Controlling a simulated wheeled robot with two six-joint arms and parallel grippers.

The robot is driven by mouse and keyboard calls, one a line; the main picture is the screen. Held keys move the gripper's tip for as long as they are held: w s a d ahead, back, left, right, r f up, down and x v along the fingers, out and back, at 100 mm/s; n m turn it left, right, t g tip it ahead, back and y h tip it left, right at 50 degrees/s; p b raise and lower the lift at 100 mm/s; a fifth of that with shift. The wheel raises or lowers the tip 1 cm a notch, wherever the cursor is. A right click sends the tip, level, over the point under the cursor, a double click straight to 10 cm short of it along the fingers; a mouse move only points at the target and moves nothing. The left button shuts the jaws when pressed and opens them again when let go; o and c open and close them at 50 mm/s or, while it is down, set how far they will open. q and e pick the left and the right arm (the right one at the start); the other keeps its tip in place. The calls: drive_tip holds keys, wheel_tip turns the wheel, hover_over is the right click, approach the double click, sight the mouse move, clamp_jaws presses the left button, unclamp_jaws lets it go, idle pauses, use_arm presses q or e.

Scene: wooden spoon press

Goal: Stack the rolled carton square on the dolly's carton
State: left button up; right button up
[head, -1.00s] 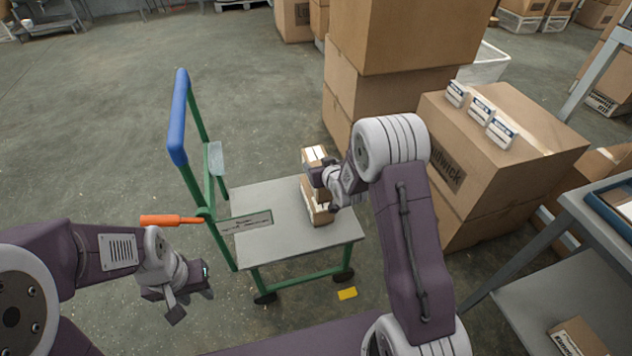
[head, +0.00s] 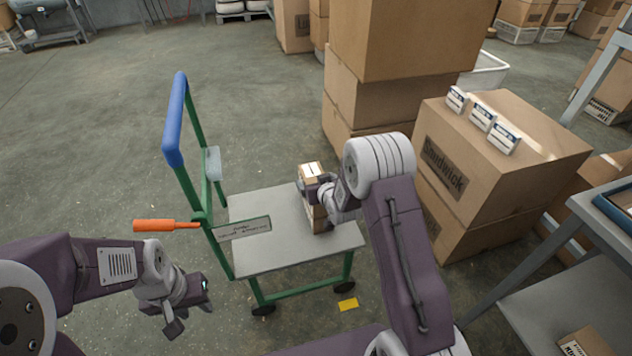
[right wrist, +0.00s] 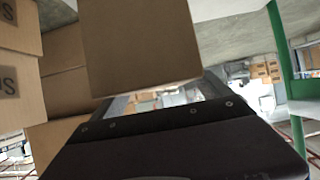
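A small brown carton with a white strip on its top (head: 312,170) is held in my right gripper (head: 314,190) over the dolly. It fills the upper middle of the right wrist view (right wrist: 140,45), between the fingers. The dolly's carton (head: 320,222) stands under it on the grey deck of the dolly (head: 270,255). The held carton lines up closely above it; my gripper hides the seam, so I cannot tell if they touch. My left gripper (head: 190,309) is open and empty, left of the dolly.
The dolly's blue-topped handle (head: 174,120) rises at its left, with an orange lever (head: 165,225) beside it. Large stacked cartons (head: 390,95) stand behind and right (head: 470,180). A grey shelf table (head: 570,290) is at the right.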

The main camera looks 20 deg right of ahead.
drive_tip(key=shift+r, duration=0.1)
drive_tip(key=shift+s+r+p, duration=0.15)
drive_tip(key=shift+r+p, duration=0.1)
drive_tip(key=shift+p, duration=0.05)
drive_tip(key=p+v, duration=0.2)
drive_tip(key=v, duration=0.3)
drive_tip(key=shift+s+r, duration=0.15)
drive_tip(key=shift+r, duration=0.1)
drive_tip(key=s+g+b, duration=0.1)
drive_tip(key=s+g, duration=1)
drive_tip(key=s, duration=1.6)
drive_tip(key=shift+s+r+m, duration=0.2)
drive_tip(key=shift+s+m, duration=0.05)
drive_tip(key=shift+m, duration=0.15)
drive_tip(key=shift+r, duration=0.15)
